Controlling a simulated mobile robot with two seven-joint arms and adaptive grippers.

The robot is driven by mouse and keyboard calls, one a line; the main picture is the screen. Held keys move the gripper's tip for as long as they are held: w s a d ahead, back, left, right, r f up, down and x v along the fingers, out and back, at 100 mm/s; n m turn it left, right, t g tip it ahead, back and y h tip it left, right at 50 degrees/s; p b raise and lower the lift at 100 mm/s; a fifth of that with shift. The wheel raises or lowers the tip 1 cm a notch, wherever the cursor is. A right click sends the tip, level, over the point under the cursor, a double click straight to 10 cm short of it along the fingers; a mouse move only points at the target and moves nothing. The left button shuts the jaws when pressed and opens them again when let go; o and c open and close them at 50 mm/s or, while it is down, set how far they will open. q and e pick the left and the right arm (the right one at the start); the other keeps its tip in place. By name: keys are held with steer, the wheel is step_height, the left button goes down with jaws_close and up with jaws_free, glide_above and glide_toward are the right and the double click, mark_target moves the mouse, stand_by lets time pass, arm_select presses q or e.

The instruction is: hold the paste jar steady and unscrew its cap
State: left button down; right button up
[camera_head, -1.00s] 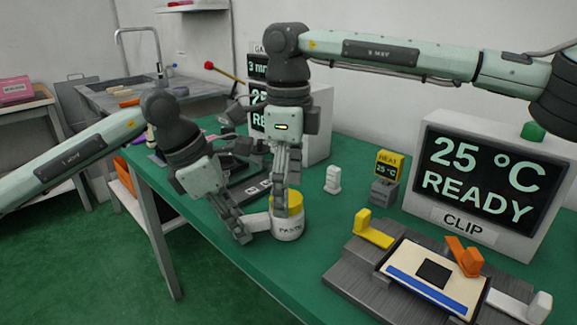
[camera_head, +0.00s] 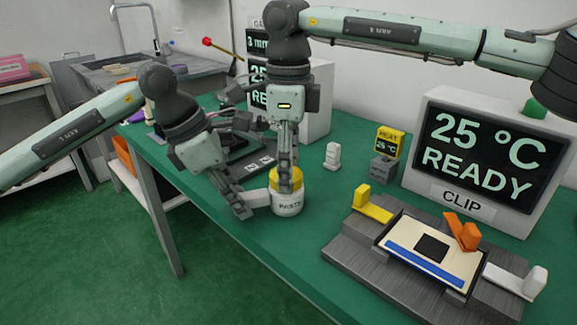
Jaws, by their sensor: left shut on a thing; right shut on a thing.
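The paste jar (camera_head: 288,205) is a white jar with dark lettering, upright near the front edge of the green table. Its yellow cap (camera_head: 298,180) sits on top of it. My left gripper (camera_head: 257,203) is low at the jar's left side and is shut on the jar body. My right gripper (camera_head: 287,185) points straight down from above and is shut on the yellow cap. Its fingers hide the middle of the cap. I cannot tell whether the cap is loosened.
A grey clip fixture (camera_head: 365,245) with yellow, orange and white levers stands at the right front. Behind it is a large display (camera_head: 485,165) reading 25 °C READY. A small white object (camera_head: 332,156) and a yellow heat unit (camera_head: 389,142) stand right of the jar. Bare table (camera_head: 310,240) lies between jar and fixture.

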arm_select(q)
steer(key=shift+w, duration=0.1)
arm_select(e)
steer(key=n, duration=0.4)
steer(key=shift+n, duration=0.4)
steer(key=shift+r, duration=0.4)
steer(key=shift+r, duration=0.6)
steer(key=shift+r, duration=1.5)
arm_select(q)
steer(key=c, duration=1.3)
jaws_free()
